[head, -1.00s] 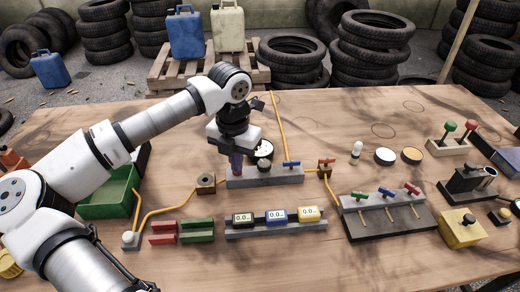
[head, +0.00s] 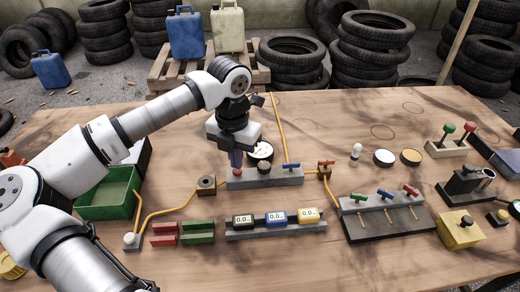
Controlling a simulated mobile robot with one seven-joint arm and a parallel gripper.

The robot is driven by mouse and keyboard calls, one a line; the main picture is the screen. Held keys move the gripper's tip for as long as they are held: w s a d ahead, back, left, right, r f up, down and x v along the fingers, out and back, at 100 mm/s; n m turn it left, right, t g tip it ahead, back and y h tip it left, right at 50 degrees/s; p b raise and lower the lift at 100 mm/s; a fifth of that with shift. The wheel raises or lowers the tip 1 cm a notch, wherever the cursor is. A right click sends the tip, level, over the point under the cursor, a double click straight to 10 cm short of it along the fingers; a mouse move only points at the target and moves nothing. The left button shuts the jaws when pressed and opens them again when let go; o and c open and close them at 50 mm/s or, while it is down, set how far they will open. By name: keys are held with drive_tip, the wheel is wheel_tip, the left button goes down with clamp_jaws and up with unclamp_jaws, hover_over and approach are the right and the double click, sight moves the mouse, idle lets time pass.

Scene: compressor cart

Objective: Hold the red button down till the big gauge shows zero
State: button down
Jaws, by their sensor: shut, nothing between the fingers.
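The red button (head: 237,172) sits at the left end of a grey block (head: 285,179) in the middle of the table. My gripper (head: 236,163) points down just above it, shut and empty. I cannot tell whether the fingertips touch the button. A big round gauge with a white face (head: 263,150) stands behind the block, right of my gripper. Its left part is partly covered by my gripper, and its needle is too small to read.
On the block right of the button are a dark round knob (head: 264,166) and a blue lever (head: 291,165). Yellow hoses run to it from both sides. Small digital meters (head: 277,217) stand in front. A green bin (head: 108,207) lies left, under my arm.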

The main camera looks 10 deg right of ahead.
drive_tip(key=shift+r+p, duration=1)
drive_tip(key=shift+r, duration=1.6)
